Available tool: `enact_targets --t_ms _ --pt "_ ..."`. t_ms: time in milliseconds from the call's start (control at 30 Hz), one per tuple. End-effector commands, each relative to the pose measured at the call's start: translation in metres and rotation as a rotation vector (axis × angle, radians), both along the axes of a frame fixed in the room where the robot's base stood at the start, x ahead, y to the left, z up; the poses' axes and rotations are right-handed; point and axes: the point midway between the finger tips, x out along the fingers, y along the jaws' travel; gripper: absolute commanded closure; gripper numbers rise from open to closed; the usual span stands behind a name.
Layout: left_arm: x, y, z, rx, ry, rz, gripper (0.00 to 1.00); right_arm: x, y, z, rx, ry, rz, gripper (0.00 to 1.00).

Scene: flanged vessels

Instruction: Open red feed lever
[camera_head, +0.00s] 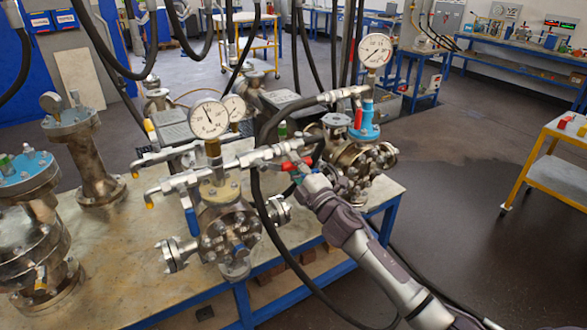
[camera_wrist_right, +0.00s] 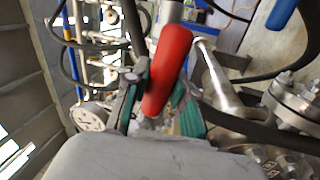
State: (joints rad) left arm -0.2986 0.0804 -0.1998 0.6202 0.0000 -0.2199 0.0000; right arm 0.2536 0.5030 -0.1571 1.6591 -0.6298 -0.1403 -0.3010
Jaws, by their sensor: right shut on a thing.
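The red feed lever (camera_head: 289,166) is on the pipe assembly of the middle vessel, just right of its large gauge. My right gripper (camera_head: 301,170) reaches it from the lower right and is shut on it. In the right wrist view the red lever (camera_wrist_right: 168,70) is a long red handle, slightly tilted, between the two fingers of my right gripper (camera_wrist_right: 158,100). The fingers partly hide the lever in the head view. My left gripper is not in view.
The middle flanged vessel (camera_head: 228,225) stands on a blue-framed table (camera_head: 120,280). A pressure gauge (camera_head: 209,119) and a blue lever (camera_head: 192,222) are close by. A black hose (camera_head: 258,195) hangs near my gripper. Another gauged vessel (camera_head: 360,160) stands to the right. Open floor lies farther right.

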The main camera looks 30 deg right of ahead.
Motion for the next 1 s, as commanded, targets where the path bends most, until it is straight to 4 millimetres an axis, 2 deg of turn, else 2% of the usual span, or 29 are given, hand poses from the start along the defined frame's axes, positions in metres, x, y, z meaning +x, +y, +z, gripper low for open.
enact_targets --t_ms 300,833,867,1000 --pt "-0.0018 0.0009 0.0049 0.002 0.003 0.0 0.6 0.0002 -0.0014 0.0101 -0.12 -0.009 -0.003 1.0" --pt "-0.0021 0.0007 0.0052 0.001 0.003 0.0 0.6 0.0001 -0.0009 0.0118 -0.144 -0.013 -0.001 1.0" --pt "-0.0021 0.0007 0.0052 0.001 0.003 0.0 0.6 0.0001 -0.0009 0.0118 -0.144 -0.013 -0.001 0.73" --pt "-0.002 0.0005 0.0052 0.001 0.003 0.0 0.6 0.0001 -0.0008 0.0116 -0.143 -0.012 -0.001 0.5"
